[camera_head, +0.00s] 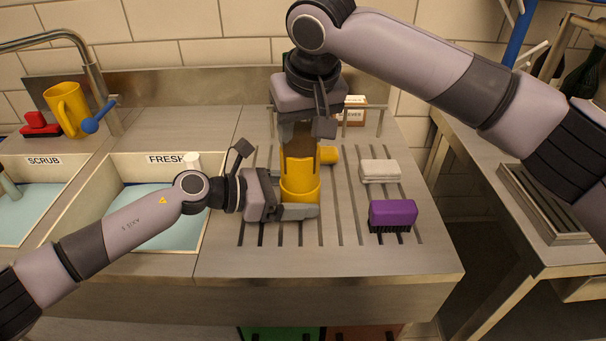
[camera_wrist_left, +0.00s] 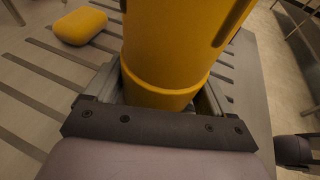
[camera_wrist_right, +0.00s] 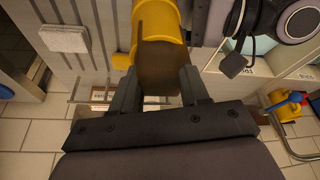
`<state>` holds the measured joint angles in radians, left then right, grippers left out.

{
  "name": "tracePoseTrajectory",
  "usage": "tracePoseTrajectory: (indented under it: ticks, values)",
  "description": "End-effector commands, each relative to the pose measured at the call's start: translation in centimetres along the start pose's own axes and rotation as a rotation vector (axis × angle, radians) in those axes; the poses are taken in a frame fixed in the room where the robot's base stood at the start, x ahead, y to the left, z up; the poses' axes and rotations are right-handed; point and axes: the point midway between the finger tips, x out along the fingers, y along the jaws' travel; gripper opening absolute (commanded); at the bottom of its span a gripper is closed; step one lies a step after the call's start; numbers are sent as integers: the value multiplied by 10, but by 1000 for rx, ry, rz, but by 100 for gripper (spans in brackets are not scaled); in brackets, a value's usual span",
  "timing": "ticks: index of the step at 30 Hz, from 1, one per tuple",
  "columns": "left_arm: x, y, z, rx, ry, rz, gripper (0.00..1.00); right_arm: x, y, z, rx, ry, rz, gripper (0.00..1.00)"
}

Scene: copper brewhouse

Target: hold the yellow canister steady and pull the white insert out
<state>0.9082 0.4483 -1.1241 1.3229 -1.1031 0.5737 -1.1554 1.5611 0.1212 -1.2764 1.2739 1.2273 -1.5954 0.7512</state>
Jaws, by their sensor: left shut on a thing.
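The yellow canister (camera_head: 300,190) stands upright on the grooved steel drainboard; it also shows in the left wrist view (camera_wrist_left: 170,50) and right wrist view (camera_wrist_right: 160,22). My left gripper (camera_head: 296,207) is shut around its lower part, one finger on each side. My right gripper (camera_head: 300,138) points down over the canister's top. In the right wrist view its two fingers (camera_wrist_right: 158,80) are apart, with a shaded brown part of the canister assembly between them. I cannot tell whether they touch it. I cannot make out the white insert; the canister's mouth is hidden or in shadow.
A small yellow block (camera_head: 328,155) lies just behind the canister. A white folded cloth (camera_head: 380,171) and a purple brush (camera_head: 393,213) lie to the right. Sinks are on the left, with a tap (camera_head: 95,80) and a yellow mug (camera_head: 68,108). The drainboard's front right is clear.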

Motion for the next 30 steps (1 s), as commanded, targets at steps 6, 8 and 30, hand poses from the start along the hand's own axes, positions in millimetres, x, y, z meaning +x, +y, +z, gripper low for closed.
tracePoseTrajectory:
  ticks: [6,8,30]
  values:
    - [0,0,0,0,0,0,47,0,0,0,0,1,0,0]
    - [0,0,0,0,0,0,47,0,0,0,0,1,0,0]
    - [0,0,0,0,1,0,47,-12,0,-4,0,1,0,0]
